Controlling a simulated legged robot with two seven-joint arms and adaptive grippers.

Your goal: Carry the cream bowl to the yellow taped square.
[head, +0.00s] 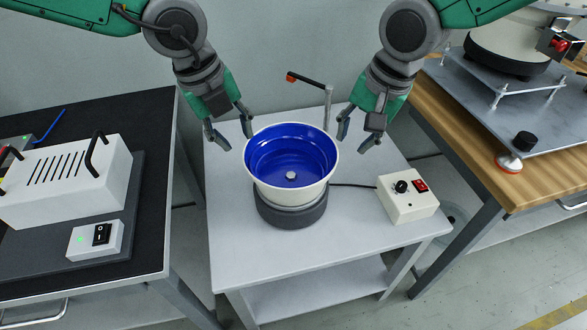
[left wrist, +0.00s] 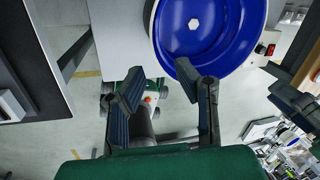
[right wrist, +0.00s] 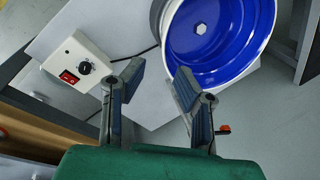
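The cream bowl (head: 290,192) has a blue inside and sits on a dark round base (head: 291,212) on a small grey table. It also shows in the left wrist view (left wrist: 207,30) and in the right wrist view (right wrist: 215,35). My left gripper (head: 233,132) is open and empty, just left of the bowl's far-left rim. My right gripper (head: 352,137) is open and empty, a little right of the bowl's far-right rim. I cannot tell whether either finger touches the rim. The yellow taped square is not clearly in view.
A control box (head: 407,197) stands right of the bowl, joined by a black cable. A post with a red-tipped arm (head: 327,105) rises behind the bowl. A black-topped table with a white box (head: 68,182) is at left; a wooden bench (head: 535,172) is at right.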

